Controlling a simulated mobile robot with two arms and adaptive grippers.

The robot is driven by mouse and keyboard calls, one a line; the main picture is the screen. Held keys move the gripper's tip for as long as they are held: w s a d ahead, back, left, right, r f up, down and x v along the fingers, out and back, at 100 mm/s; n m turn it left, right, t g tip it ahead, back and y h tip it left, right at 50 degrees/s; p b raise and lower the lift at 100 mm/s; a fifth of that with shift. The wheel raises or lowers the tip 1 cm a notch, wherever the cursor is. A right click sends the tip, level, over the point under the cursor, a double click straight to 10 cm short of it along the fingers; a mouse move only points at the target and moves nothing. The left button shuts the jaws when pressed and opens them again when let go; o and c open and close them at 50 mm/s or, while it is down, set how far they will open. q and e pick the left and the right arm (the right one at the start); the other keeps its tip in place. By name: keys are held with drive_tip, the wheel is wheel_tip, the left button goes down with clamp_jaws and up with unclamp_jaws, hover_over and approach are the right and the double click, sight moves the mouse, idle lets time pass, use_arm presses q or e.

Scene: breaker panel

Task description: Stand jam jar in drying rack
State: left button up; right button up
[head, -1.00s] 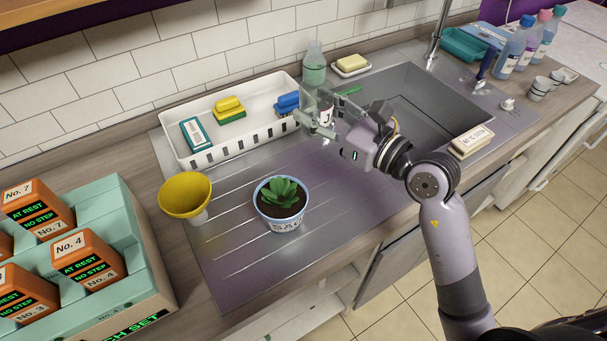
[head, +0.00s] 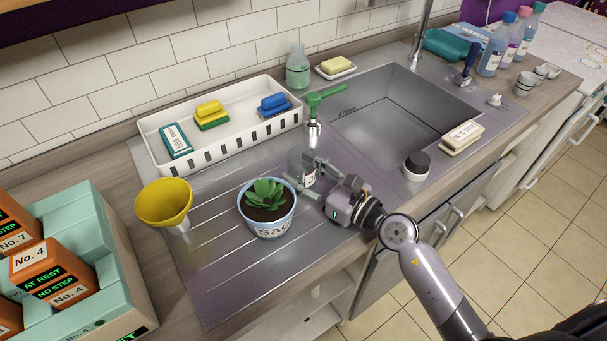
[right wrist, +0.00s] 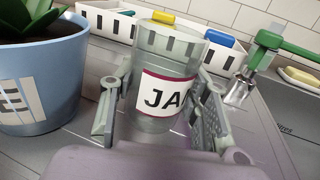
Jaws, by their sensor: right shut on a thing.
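The jam jar (head: 308,172) is clear glass with a white, red-edged label reading "JA". My right gripper (head: 310,177) is shut around its sides. In the right wrist view the jar (right wrist: 165,90) stands roughly upright between the two fingers. It is over the ridged steel drainboard, just right of the potted plant; I cannot tell whether its base touches the steel. The white slotted rack (head: 222,146) lies behind it along the wall, and also shows in the right wrist view (right wrist: 107,24). My left gripper is not in view.
A blue-white plant pot (head: 268,222) is close left of the jar. A green-handled tool (head: 318,100) stands at the rack's right end. The rack holds a teal box (head: 177,140), a yellow-green sponge (head: 210,114) and a blue item (head: 274,104). A yellow funnel (head: 163,203) is farther left.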

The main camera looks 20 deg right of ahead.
drive_tip(key=o, duration=1)
drive_tip(key=shift+f, duration=0.1)
drive_tip(key=o, duration=0.5)
